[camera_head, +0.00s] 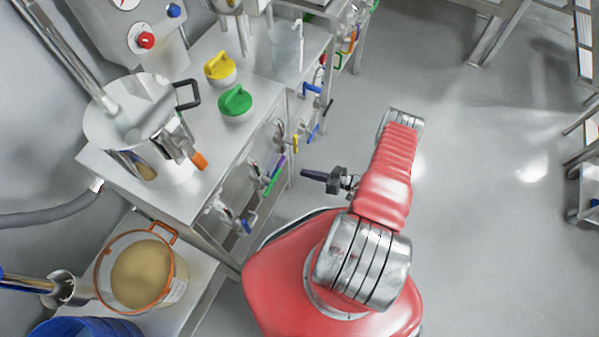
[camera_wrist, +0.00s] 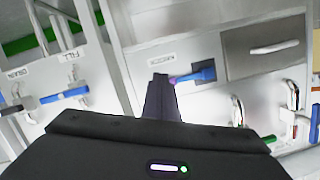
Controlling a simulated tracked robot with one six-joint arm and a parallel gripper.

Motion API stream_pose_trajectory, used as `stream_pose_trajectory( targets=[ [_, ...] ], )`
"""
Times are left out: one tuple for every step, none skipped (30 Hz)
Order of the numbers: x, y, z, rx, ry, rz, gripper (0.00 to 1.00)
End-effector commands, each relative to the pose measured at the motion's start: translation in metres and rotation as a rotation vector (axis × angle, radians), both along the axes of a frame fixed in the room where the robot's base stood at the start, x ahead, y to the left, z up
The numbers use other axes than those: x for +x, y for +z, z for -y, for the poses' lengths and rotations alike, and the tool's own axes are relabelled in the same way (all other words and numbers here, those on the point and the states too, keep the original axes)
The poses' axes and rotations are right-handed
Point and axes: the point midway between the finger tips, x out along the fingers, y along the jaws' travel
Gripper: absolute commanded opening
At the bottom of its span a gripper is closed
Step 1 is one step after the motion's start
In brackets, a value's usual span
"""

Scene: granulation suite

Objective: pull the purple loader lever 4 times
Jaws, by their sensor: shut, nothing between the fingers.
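The purple lever (camera_head: 277,166) shows in the head view as a thin handle on the front of the steel cabinet, just above a green one. My gripper (camera_head: 304,173) is shut and empty, in front of the cabinet and pointing left at it, with a visible gap to the purple lever. In the wrist view my shut fingers (camera_wrist: 161,78) are in front of a panel with a small label. A small purple bit shows right beside the fingertips, at the end of a blue handle (camera_wrist: 197,76); I cannot tell whether it is part of the purple lever.
Other coloured levers sit along the cabinet front, including a yellow one (camera_head: 295,143) and a blue one (camera_head: 312,88).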

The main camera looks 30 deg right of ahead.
Motion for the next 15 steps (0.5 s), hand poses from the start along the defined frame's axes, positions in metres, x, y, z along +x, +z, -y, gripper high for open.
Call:
stream_pose_trajectory(
  targets=[
    [-0.006, 0.002, 0.006, 0.001, -0.005, 0.001, 0.00],
    [-0.009, 0.003, 0.009, 0.001, -0.005, 0.001, 0.00],
    [-0.013, 0.004, 0.012, 0.001, -0.004, 0.001, 0.00],
    [-0.016, 0.005, 0.015, 0.001, -0.005, 0.002, 0.00],
    [-0.020, 0.006, 0.017, 0.001, -0.004, 0.003, 0.00],
    [-0.023, 0.007, 0.020, 0.001, -0.005, 0.003, 0.00],
    [-0.026, 0.008, 0.023, 0.001, -0.005, 0.003, 0.00],
    [-0.028, 0.009, 0.025, 0.001, -0.004, 0.004, 0.00],
    [-0.032, 0.010, 0.027, 0.001, -0.004, 0.004, 0.00],
    [-0.033, 0.011, 0.029, 0.001, -0.004, 0.005, 0.00],
    [-0.035, 0.011, 0.031, 0.001, -0.004, 0.005, 0.00],
    [-0.037, 0.012, 0.032, 0.001, -0.004, 0.005, 0.00],
    [-0.038, 0.012, 0.032, 0.001, -0.003, 0.006, 0.00],
    [-0.039, 0.013, 0.033, 0.002, -0.002, 0.006, 0.00],
    [-0.040, 0.013, 0.033, 0.002, -0.002, 0.006, 0.00]
  ],
)
